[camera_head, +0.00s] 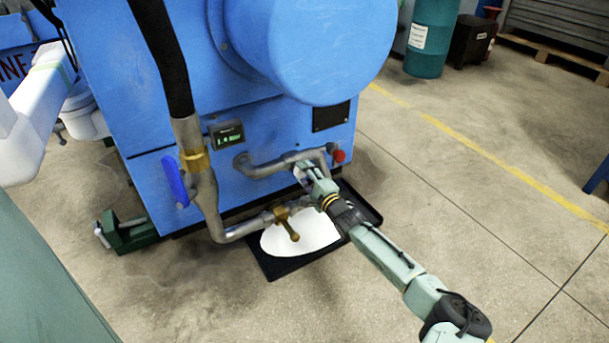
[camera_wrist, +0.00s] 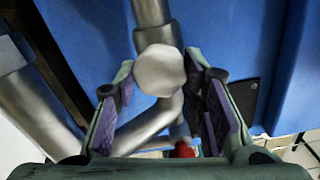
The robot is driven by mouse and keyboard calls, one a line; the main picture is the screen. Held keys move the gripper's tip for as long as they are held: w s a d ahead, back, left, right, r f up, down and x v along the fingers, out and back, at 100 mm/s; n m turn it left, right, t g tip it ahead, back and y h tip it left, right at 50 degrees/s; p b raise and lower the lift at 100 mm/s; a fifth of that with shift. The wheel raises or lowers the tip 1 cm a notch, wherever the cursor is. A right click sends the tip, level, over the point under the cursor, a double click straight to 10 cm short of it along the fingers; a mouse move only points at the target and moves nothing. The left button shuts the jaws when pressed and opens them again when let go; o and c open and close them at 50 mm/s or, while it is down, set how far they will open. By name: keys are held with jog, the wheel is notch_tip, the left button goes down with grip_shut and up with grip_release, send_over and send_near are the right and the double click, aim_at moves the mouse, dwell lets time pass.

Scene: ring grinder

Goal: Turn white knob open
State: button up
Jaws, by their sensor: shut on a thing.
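The white knob (camera_wrist: 160,70) shows in the wrist view as a pale, many-sided cap on the grey pipework. It lies between the two purple-padded fingers of my gripper (camera_wrist: 165,84), which is shut on it. In the head view my gripper (camera_head: 305,172) reaches in from the lower right to the pipe on the front of the blue machine (camera_head: 115,85). There the fingers mostly hide the knob, so its turn angle cannot be told.
A red button (camera_head: 338,156) sits right of my gripper. A brass valve (camera_head: 285,225) is below it, over a black tray (camera_head: 268,268) with white liquid or sheet. A blue lever (camera_head: 174,181) and thick black hose (camera_head: 160,50) are left. Floor to the right is open.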

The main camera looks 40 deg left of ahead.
jog(key=o, duration=1.2)
jog(key=v, duration=1.2)
